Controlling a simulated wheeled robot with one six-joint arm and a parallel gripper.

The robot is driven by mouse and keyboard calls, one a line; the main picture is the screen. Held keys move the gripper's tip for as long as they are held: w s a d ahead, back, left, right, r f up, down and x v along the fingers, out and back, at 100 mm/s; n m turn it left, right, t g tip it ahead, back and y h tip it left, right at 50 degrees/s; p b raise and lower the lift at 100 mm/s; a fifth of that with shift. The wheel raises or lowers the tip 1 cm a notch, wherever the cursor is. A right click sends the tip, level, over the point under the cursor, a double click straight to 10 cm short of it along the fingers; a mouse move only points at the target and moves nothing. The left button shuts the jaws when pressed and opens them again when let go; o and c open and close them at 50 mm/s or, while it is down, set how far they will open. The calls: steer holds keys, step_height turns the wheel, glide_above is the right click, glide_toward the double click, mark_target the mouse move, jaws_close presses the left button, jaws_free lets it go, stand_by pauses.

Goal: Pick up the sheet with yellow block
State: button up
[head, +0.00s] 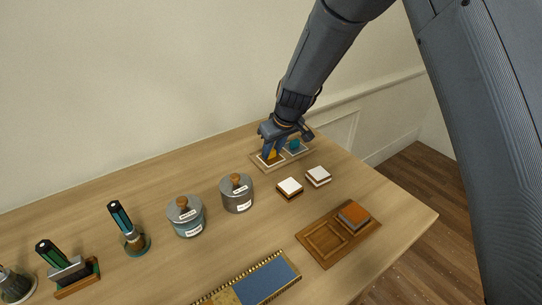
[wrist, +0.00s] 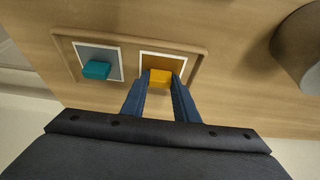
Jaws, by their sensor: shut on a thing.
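The yellow block (wrist: 160,77) sits on a white-bordered sheet with a brown middle (wrist: 163,57). My gripper (wrist: 159,80) is shut on the yellow block, with one finger on each side. The sheet lies in the right compartment of a wooden tray in the wrist view (wrist: 127,37). In the head view my gripper (head: 269,152) reaches down over the left part of the tray and hides part of the block and sheet. I cannot tell whether the sheet is lifted at all.
A teal block (wrist: 96,70) on a grey, white-bordered sheet (wrist: 88,52) is beside it in the tray. Two white-topped blocks (head: 290,187) (head: 318,176), lidded jars (head: 237,194) (head: 186,217), and a wooden tray with an orange-topped block (head: 354,215) stand nearer on the table.

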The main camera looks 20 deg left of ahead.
mark_target(272, 152)
step_height(272, 152, up, 10)
steer(key=b, duration=0.2)
stand_by(0.3)
steer(key=o, duration=0.4)
steer(key=shift+c, duration=1.6)
